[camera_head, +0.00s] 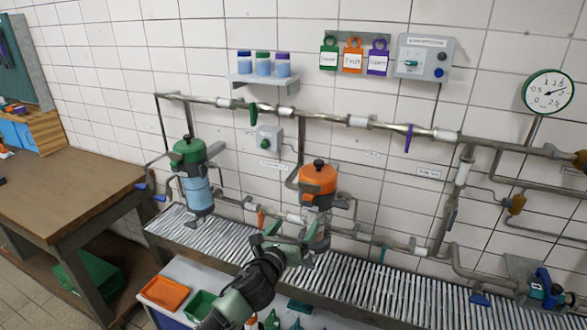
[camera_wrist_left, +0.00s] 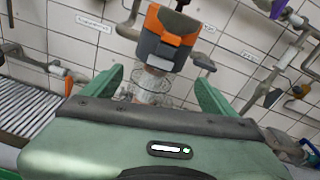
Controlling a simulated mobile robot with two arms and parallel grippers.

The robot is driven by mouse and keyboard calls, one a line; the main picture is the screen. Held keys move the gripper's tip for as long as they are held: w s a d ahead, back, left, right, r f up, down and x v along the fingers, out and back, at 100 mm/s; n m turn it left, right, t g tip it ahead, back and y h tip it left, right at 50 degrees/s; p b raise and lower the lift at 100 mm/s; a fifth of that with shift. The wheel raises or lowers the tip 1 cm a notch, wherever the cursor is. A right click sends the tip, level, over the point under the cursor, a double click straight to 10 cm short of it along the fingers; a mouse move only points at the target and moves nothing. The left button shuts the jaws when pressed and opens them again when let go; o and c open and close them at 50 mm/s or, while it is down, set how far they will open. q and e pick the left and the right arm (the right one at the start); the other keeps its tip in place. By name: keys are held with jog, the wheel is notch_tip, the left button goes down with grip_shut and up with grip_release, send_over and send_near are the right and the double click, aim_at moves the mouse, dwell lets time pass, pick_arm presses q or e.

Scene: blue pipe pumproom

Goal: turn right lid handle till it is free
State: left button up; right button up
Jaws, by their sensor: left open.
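The right vessel has an orange lid (camera_head: 318,180) with a black knob (camera_head: 318,164) on top. It stands upright behind the drain grating. In the left wrist view the orange lid (camera_wrist_left: 175,22) is upper middle, with a dark grey block (camera_wrist_left: 162,52) on its front and a clear glass body (camera_wrist_left: 150,88) below. My left gripper (camera_head: 290,238) is open and empty, in front of and below the lid. Its two green fingers (camera_wrist_left: 157,80) are spread either side of the glass body in the picture, apart from the lid. Part of the vessel's lower body is hidden behind the gripper. My right gripper is not in view.
A green-lidded vessel (camera_head: 189,150) stands to the left. A pipe (camera_head: 330,118) with coloured valve handles runs along the wall. A slatted grating (camera_head: 380,290) lies below. A cart with an orange tray (camera_head: 165,292) is in front, and a wooden bench (camera_head: 70,185) at left.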

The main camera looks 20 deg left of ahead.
pick_arm(q)
jog(key=m+t, duration=0.1)
jog(key=m, duration=0.1)
send_near(309, 187)
jog(key=w+p, duration=0.2)
jog(key=w, duration=0.6)
jog(key=shift+w+f, duration=0.1)
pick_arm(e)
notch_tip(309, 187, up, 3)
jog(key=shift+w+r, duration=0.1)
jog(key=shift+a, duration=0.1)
